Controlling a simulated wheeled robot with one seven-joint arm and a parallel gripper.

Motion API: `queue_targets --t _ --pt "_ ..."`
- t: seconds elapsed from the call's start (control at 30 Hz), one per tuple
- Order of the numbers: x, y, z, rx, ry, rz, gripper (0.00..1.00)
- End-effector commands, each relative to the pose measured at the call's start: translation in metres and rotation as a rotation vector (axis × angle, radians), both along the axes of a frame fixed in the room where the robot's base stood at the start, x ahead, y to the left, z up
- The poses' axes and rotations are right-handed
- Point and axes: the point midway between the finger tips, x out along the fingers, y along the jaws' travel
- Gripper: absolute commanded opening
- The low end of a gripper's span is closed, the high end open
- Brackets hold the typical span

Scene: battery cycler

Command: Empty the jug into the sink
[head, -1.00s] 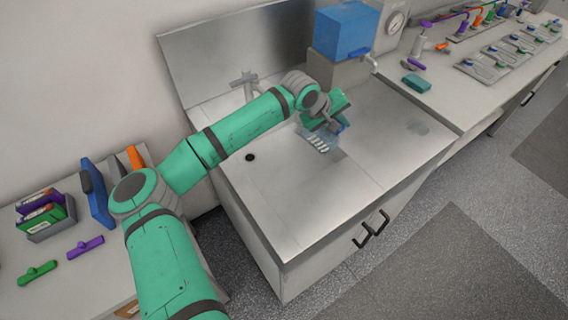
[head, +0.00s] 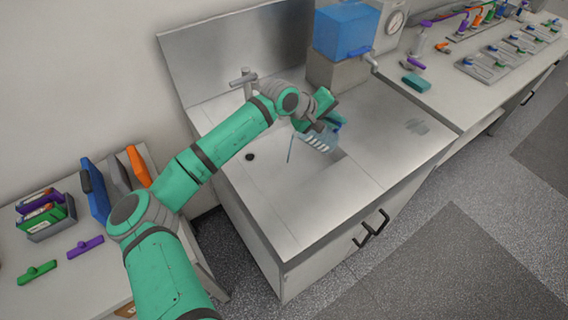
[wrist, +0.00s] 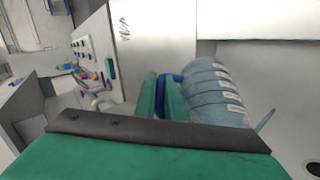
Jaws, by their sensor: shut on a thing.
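The jug (head: 316,143) is clear blue with white scale marks and is tipped over above the steel sink (head: 292,190). My gripper (head: 317,126) is shut on its blue handle, which shows between the green fingers in the wrist view (wrist: 162,96). The ribbed side of the jug fills the area beside the fingers there (wrist: 212,92). A thin blue stream of liquid (head: 290,150) falls from the jug's left side toward the sink; it also shows in the wrist view (wrist: 266,118). The liquid level inside the jug cannot be made out.
A faucet (head: 243,80) stands behind the sink, and a dark drain hole (head: 250,157) lies left of the jug. A blue tank (head: 345,30) with a tap stands behind right. The steel counter right of the jug is mostly clear.

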Motion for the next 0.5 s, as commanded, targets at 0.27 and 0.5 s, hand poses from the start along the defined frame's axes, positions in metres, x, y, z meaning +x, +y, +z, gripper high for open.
queue_targets --t 0.27,0.5 --pt "0.0004 0.0020 0.0012 -0.017 -0.001 0.002 0.00" --pt "-0.0003 0.0002 0.0013 -0.033 0.000 -0.004 0.00"
